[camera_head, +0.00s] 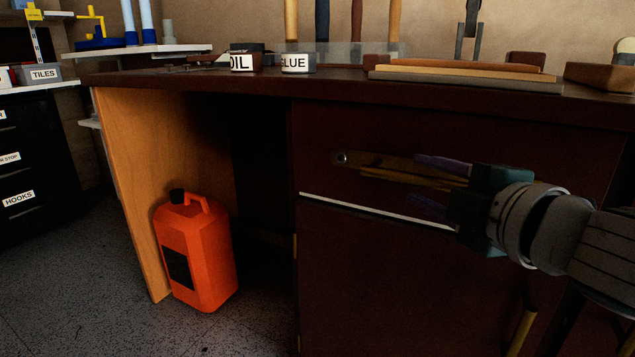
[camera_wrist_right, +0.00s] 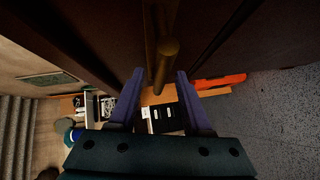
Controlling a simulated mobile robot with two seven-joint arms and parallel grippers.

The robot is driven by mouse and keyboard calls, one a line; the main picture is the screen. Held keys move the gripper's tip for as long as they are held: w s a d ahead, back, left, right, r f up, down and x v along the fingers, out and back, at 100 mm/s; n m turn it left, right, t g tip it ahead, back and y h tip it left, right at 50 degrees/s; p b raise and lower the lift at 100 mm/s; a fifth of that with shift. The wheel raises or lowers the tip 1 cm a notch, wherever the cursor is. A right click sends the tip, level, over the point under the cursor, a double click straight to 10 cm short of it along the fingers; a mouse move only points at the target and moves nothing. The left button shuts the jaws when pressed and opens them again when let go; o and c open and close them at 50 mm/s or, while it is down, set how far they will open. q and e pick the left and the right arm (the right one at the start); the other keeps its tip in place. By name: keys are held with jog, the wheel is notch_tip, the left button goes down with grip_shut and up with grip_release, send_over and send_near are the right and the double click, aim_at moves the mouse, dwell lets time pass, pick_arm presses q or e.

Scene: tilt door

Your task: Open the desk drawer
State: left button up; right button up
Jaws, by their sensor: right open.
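The desk drawer (camera_head: 320,130) has a dark reddish-brown front below the desktop and looks shut. Its brass bar handle (camera_head: 385,170) runs across the front, and it also shows in the wrist view (camera_wrist_right: 163,60). My right gripper (camera_head: 432,183) comes in from the right, open, with one purple finger above the handle's line and one below. In the wrist view my right gripper (camera_wrist_right: 162,100) has the bar between its two fingers, with a visible gap on each side. How deep the bar sits between them is hard to tell. My left gripper is not in view.
A pale strip (camera_head: 375,211) runs under the drawer, above a cabinet door (camera_head: 380,280) with its own brass handle (camera_head: 521,332). An orange canister (camera_head: 197,255) stands on the floor at left. The desktop (camera_head: 215,78) holds boxes and boards. Open floor lies in front.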

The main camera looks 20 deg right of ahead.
jog(key=shift+w+f, duration=0.15)
jog(key=shift+w, duration=0.7)
grip_shut()
dwell(0.9)
